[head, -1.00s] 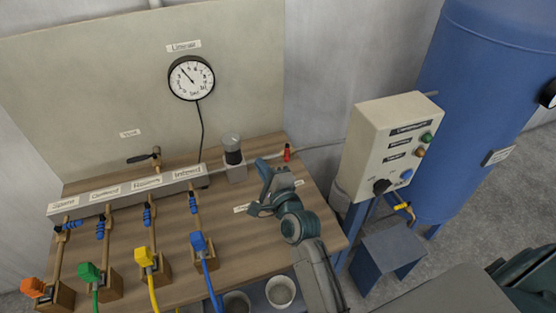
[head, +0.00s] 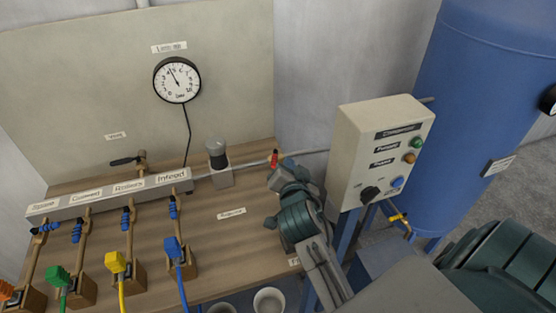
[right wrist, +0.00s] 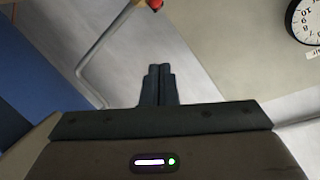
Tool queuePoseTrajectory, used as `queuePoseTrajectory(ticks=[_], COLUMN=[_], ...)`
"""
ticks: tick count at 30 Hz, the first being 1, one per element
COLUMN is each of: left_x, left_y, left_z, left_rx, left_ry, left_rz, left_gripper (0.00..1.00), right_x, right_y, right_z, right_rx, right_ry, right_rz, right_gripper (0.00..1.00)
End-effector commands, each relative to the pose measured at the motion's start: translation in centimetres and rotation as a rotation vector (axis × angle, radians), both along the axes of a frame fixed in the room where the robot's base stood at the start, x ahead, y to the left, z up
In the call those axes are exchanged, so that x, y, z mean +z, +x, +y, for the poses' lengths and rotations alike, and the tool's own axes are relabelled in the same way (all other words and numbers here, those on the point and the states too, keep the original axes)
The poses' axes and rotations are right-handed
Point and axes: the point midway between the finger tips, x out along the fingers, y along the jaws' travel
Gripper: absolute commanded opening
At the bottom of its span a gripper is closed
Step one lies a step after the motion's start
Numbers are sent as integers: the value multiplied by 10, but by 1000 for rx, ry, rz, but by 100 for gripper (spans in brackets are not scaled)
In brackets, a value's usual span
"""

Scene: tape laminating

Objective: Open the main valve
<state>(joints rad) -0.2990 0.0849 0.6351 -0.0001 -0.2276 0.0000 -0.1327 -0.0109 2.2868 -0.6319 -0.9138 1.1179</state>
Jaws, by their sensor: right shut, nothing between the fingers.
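A small red valve handle (head: 274,158) stands upright on the grey pipe at the back right of the bench; which valve is the main one cannot be read. The red part also shows at the top edge of the right wrist view (right wrist: 155,4). My right gripper (head: 283,172) is just in front of and below the red handle in the head view. Its fingers are shut and empty in the right wrist view (right wrist: 158,85), pointing toward the pipe, with a visible gap to the red part. Any contact is hidden in the head view. My left gripper is not in view.
A control box (head: 382,150) stands close right of my right arm. A round gauge (head: 177,80) hangs on the back panel. A regulator (head: 219,162), a black-handled valve (head: 127,160) and a manifold (head: 110,196) with coloured connectors are to the left. Cups (head: 269,301) sit at the front.

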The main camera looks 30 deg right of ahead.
Motion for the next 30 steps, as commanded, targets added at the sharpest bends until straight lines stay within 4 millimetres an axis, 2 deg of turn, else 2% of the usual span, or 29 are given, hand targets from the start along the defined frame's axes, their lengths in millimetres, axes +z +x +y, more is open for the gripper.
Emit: queuePoseTrajectory(ticks=[3, 9, 12, 18, 30], left_x=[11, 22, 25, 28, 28], left_y=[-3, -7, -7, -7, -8], left_z=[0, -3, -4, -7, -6], left_rx=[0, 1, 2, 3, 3], left_ry=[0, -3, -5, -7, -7], left_rz=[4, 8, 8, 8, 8], left_gripper=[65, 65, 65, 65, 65], right_x=[0, -12, -29, -43, -46], right_y=[23, 57, 60, 65, 66], right_z=[-13, -29, -19, -12, -10], right_rx=[1, 0, 0, 1, 1], right_ry=[-5, 2, 7, 4, 2], right_rz=[0, 1, 4, 0, -1], right_gripper=[0, 0, 0, 0, 0])
